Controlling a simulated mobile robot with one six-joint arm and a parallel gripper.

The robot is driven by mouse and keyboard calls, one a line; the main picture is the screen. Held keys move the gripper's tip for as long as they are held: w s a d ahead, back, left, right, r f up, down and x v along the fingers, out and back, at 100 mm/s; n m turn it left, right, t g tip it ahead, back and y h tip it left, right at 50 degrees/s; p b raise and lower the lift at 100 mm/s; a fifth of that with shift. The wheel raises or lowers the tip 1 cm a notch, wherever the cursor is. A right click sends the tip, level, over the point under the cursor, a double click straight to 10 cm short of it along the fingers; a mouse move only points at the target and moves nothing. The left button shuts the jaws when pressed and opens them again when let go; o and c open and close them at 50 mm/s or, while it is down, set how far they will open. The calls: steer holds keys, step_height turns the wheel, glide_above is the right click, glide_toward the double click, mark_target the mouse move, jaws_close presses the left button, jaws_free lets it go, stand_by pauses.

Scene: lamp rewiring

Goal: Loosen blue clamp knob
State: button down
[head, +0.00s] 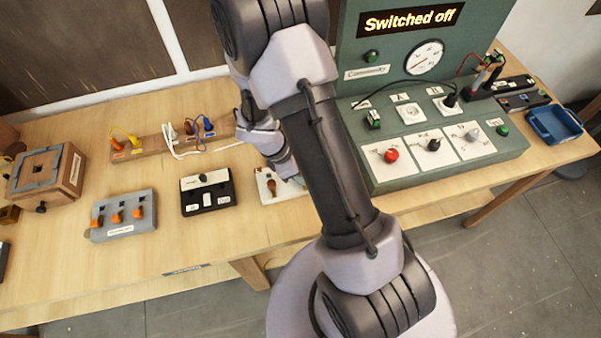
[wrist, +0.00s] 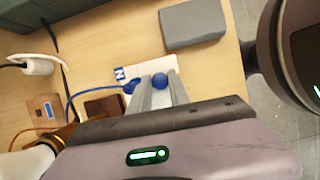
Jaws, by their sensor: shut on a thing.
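The blue clamp knob (wrist: 160,80) is a small round knob on a white base (wrist: 146,69) with a blue "N" label (wrist: 120,74) in the wrist view. My gripper (wrist: 160,84) is shut on the knob, with a fingertip on each side. A blue wire (wrist: 96,88) runs from the left to a second blue part (wrist: 131,86) beside the left finger. In the head view, part of the white base (head: 265,180) with a brown knob (head: 272,188) shows; my arm hides the blue knob and my fingertips.
A grey block (wrist: 193,25) lies close beyond the base. Left on the bench are a black-and-white switch box (head: 206,192), a grey block with orange levers (head: 124,215) and a wooden box (head: 47,172). The green console (head: 440,172) stands right; its display (head: 411,20) reads "Switched off".

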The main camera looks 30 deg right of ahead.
steer(key=shift+n, duration=0.3)
steer(key=c, duration=1.5)
jaws_free()
steer(key=shift+r, duration=0.1)
steer(key=p+v, duration=0.5)
steer(key=v, duration=1.2)
steer(key=shift+s, duration=0.15)
steer(key=shift+r, duration=0.15)
